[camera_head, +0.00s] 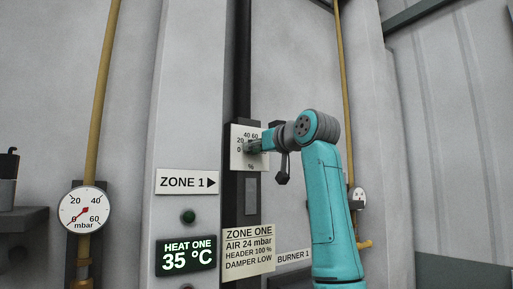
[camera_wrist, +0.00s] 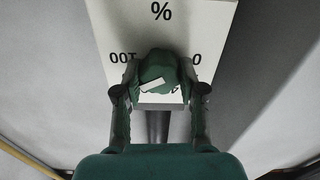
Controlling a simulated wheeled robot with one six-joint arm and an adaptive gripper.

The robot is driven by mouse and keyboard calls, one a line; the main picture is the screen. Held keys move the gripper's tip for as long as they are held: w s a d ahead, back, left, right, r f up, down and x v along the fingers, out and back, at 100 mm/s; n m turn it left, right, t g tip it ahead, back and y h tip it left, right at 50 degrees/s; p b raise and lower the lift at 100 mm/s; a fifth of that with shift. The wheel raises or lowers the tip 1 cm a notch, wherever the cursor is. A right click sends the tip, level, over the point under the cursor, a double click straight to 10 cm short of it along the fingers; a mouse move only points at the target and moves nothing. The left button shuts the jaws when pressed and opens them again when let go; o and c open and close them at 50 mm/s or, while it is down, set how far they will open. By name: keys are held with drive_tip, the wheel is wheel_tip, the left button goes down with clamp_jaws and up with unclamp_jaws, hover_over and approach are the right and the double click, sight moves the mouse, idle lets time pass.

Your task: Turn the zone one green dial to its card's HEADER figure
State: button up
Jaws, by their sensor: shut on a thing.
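The green dial (camera_wrist: 158,68) sits on a white scale plate (camera_wrist: 205,25) marked in %. In the wrist view the plate appears upside down, with 100 at left and 0 at right. My gripper (camera_wrist: 158,76) is shut on the dial, one finger on each side. A short white mark shows slantwise on the dial; I cannot tell which figure it points to. In the head view my gripper (camera_head: 262,146) covers much of the plate (camera_head: 237,160), leaving 0, 20, 40 and 60 visible. The zone one card (camera_head: 248,250) reads AIR 24 mbar, HEADER 100 %, DAMPER LOW.
A ZONE 1 sign (camera_head: 187,182) points right towards the dial's column. Below it are a green button (camera_head: 188,216) and a display (camera_head: 186,257) reading HEAT ONE 35 °C. A mbar gauge (camera_head: 83,210) is at left on a yellow pipe. A BURNER 1 label (camera_head: 293,256) is low beside my arm.

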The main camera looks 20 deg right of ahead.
drive_tip(key=shift+f+m, duration=0.1)
drive_tip(key=shift+m, duration=3.7)
drive_tip(key=o, duration=1.1)
drive_tip(key=shift+d, duration=0.1)
drive_tip(key=shift+o, duration=0.2)
drive_tip(key=v, duration=1.2)
